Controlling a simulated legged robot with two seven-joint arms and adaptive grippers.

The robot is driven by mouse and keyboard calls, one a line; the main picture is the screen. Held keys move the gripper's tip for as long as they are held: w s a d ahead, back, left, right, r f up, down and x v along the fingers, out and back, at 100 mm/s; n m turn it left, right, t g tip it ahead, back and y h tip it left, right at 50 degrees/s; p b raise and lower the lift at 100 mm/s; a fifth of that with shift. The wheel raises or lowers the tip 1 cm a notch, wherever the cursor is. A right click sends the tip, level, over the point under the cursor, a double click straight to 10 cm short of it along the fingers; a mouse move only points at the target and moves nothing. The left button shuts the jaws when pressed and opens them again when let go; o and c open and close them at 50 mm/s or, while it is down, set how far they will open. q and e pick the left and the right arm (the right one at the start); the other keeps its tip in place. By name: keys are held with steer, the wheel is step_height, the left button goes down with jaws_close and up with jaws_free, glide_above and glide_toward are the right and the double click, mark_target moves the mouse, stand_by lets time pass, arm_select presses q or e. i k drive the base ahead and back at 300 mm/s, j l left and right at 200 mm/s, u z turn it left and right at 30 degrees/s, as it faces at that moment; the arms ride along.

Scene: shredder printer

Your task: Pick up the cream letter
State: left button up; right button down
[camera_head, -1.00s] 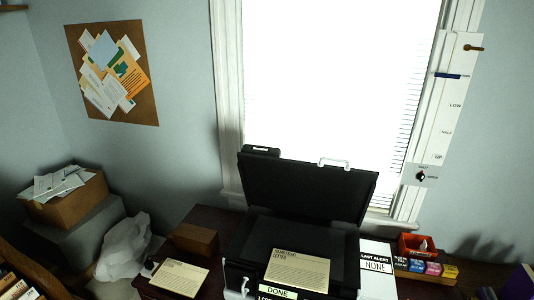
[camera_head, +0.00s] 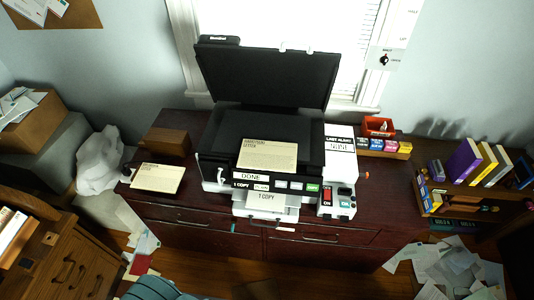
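One cream letter (camera_head: 267,156) with a printed heading lies on the front part of the printer's (camera_head: 262,128) dark scanning bed. A second cream sheet (camera_head: 158,178) with similar print lies on the dark wood cabinet, left of the printer. The printer lid (camera_head: 264,75) stands open, tilted back toward the window. The front panel carries a "DONE" label (camera_head: 251,176). Neither gripper is in view.
A brown wooden box (camera_head: 166,142) stands behind the left sheet. Ink boxes (camera_head: 384,146), a red tray (camera_head: 379,127) and upright books (camera_head: 472,163) are on the right. Papers litter the floor at the lower right (camera_head: 450,268). A teal object (camera_head: 155,288) shows at the bottom edge.

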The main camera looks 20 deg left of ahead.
mark_target(263, 155)
steer(key=u, duration=0.8)
